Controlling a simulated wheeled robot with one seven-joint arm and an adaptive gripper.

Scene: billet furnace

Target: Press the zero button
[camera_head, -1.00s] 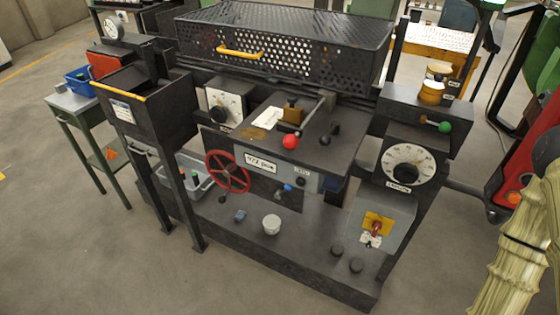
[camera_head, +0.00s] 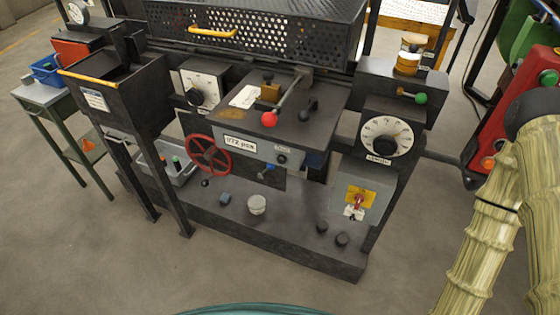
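A small black button (camera_head: 282,159) sits on the grey front panel (camera_head: 258,152) of the dark machine. A small label (camera_head: 283,149) sits just above it, too small to read surely; this looks like the zero button. A white plate reading "172 pcs" (camera_head: 239,144) is to its left. A blue-tipped lever (camera_head: 267,168) is just below and left. My gripper is not in view. Only my arm in a beige sleeve shows at the right edge, well apart from the button.
Around the button are a red handwheel (camera_head: 208,154), a red-ball lever (camera_head: 270,119), a length dial (camera_head: 387,137) and a yellow-backed red switch (camera_head: 358,202). Open floor lies in front.

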